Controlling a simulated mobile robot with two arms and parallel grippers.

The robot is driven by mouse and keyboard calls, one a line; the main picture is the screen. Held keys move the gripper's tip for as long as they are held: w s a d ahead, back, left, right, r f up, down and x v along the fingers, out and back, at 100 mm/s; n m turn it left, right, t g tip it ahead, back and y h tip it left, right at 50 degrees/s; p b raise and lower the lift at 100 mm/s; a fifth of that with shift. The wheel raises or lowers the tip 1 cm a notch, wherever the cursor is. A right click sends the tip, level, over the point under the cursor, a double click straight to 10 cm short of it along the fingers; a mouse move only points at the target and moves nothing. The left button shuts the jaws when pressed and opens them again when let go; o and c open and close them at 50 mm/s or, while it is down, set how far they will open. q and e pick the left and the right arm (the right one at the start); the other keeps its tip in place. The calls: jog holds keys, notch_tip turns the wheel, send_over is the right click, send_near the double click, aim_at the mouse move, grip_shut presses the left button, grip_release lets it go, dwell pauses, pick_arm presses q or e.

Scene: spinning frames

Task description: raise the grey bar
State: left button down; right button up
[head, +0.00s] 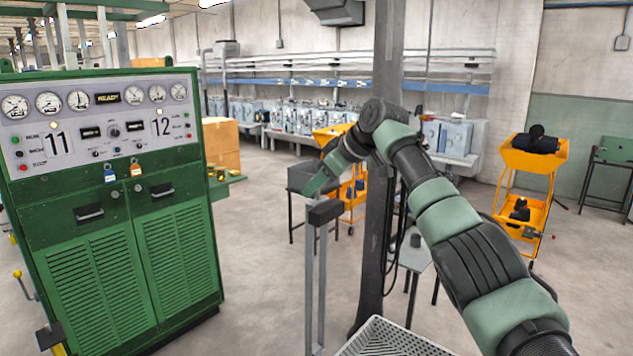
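A slim grey upright bar (321,290) stands in the middle of the head view, with a second thin grey upright close beside it. A dark block (325,211) caps its top. The lower end of the bar is partly out of the picture. My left gripper is not in view.
A green control cabinet (95,200) with dials stands close on the left. A dark column (383,60) rises behind my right arm. A pale perforated tray (395,340) is at the bottom. Orange carts (528,180) stand at the right and behind. Open floor lies between cabinet and bar.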

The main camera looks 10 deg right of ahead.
jog(key=shift+o, duration=0.8)
jog(key=shift+w+f, duration=0.1)
jog(key=shift+f, duration=0.25)
jog(key=shift+w+a+r, duration=0.1)
jog(key=shift+w, duration=0.1)
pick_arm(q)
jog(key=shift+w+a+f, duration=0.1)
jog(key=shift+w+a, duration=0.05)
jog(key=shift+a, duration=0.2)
pick_arm(e)
jog(key=shift+r, duration=0.1)
jog(key=b+v, duration=0.3)
jog(key=v, duration=0.3)
jog(key=shift+s, duration=0.2)
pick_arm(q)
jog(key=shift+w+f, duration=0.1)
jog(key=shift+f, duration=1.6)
pick_arm(e)
jog(key=shift+s+d+r, duration=0.35)
jog(key=shift+r, duration=0.15)
jog(key=shift+f, duration=0.1)
